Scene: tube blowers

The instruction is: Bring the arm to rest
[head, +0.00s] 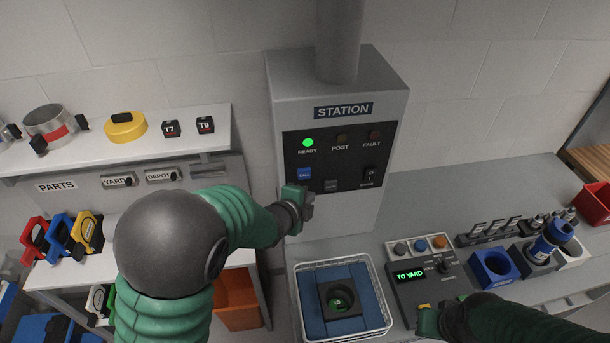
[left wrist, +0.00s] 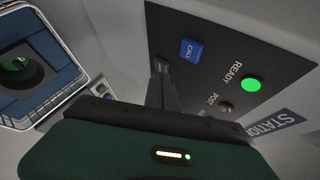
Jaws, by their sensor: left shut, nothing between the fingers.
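My left gripper (head: 306,202) is shut and empty, close in front of the lower part of the station's black panel (head: 338,157). In the left wrist view its shut fingers (left wrist: 162,85) show below the blue CALL button (left wrist: 191,50). The CALL button also shows in the head view (head: 304,174), just above the gripper. I cannot tell whether the fingers touch the panel. The green READY light (head: 308,142) is lit; POST and FAULT look dark. My right gripper (head: 428,322) is at the lower right by the control box; its fingers are not clear enough to judge.
A white basket (head: 388,325) with blue padding stands below the station. The control box (head: 405,295) reads TO YARD. Blue holders (head: 494,268) and a red bin (head: 594,203) are to the right. Shelves (head: 215,118) with parts stand at the left.

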